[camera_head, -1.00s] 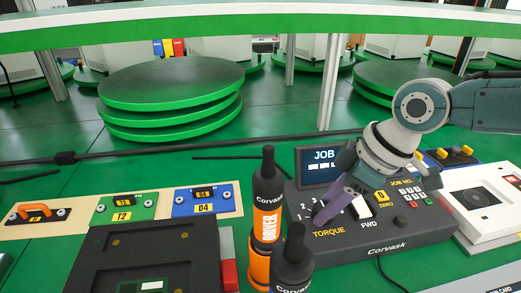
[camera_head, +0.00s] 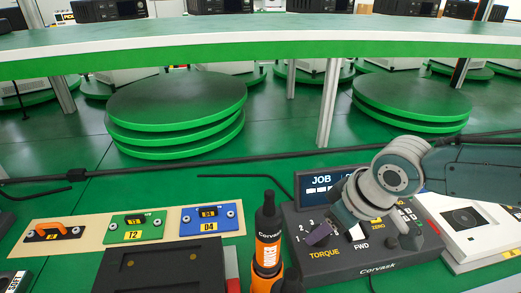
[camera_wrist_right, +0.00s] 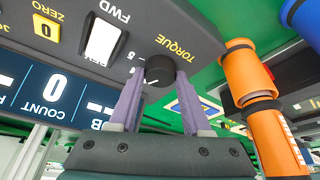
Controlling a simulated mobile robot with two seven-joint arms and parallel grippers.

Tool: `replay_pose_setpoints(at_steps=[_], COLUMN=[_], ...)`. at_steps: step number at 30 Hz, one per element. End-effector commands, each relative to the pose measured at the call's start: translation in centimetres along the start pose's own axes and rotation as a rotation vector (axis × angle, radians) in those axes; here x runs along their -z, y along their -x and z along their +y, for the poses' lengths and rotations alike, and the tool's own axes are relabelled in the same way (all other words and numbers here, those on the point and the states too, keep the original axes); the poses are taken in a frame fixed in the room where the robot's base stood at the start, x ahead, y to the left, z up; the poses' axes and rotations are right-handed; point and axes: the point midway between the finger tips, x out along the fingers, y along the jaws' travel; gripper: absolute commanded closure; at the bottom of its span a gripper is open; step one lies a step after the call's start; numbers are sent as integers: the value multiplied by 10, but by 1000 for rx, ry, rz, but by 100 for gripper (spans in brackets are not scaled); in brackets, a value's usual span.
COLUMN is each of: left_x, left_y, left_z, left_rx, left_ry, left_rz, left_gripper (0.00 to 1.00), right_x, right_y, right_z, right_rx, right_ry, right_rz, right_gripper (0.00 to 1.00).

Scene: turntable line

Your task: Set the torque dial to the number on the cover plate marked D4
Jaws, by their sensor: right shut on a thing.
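The controller box (camera_head: 375,262) carries a black torque dial (camera_wrist_right: 159,71) above the yellow TORQUE label. My right gripper (camera_head: 319,236) is at this dial and hides most of it in the head view. In the right wrist view its two purple fingers (camera_wrist_right: 160,88) lie on either side of the dial, shut on it. Part of the dial's number scale shows beside it, but the setting cannot be read. The blue cover plate marked D4 (camera_head: 221,213) lies at the right end of a beige board; its small dark number window is too small to read. My left gripper is out of view.
An orange-black driver (camera_head: 268,247) stands close left of the controller. A white device (camera_head: 460,225) is at its right. A green-edged shelf (camera_head: 200,56) crosses behind.

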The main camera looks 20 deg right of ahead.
Motion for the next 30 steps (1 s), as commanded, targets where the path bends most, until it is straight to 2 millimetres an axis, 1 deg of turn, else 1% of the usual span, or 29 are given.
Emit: replay_pose_setpoints(at_steps=[1,9,18,30], left_x=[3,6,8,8], left_y=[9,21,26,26], left_z=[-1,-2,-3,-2], left_rx=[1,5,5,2], left_ry=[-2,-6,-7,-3], left_rz=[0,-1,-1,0], left_gripper=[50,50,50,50], right_x=[1,1,1,1], right_y=[4,2,0,0], right_z=[-2,-2,-2,-2], right_rx=[-10,-69,-97,-99], right_ry=[-33,-173,-239,-243], right_rz=[-1,0,0,1], right_gripper=[100,100,100,100])
